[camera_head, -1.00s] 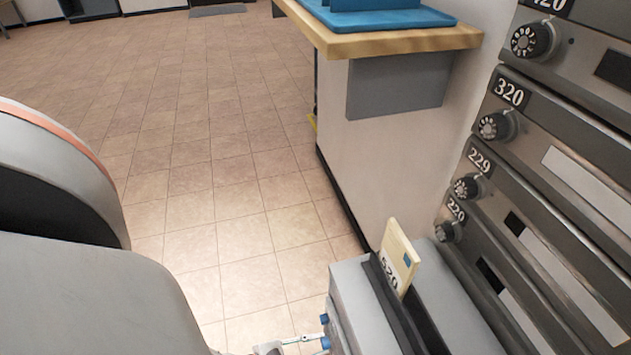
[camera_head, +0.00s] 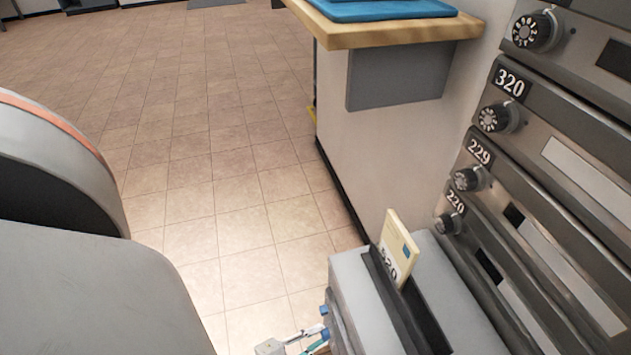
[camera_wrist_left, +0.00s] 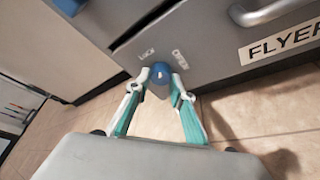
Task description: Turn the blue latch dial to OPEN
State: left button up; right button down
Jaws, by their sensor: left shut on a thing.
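The blue latch dial (camera_wrist_left: 160,80) is on the grey cabinet face, below the words LOCK on its left and OPEN on its right in the left wrist view. A small pale mark shows on the dial; I cannot tell which word it points to. My left gripper (camera_wrist_left: 161,92) is shut on the dial, one white-and-teal finger on each side. In the head view only a small part of the left gripper (camera_head: 306,340) shows at the bottom, beside small blue parts on the grey box's side. My right gripper is not in view.
Mailbox doors with black dials (camera_head: 495,118) rise on the right. A card (camera_head: 396,248) stands in a slot on top of the grey box (camera_head: 352,280). A counter with a blue tray (camera_head: 380,10) is behind. In the wrist view, a FLYER label (camera_wrist_left: 284,42) and handle are right. Open tiled floor lies left.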

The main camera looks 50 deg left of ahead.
pick_arm(q)
jog(key=o, duration=1.1)
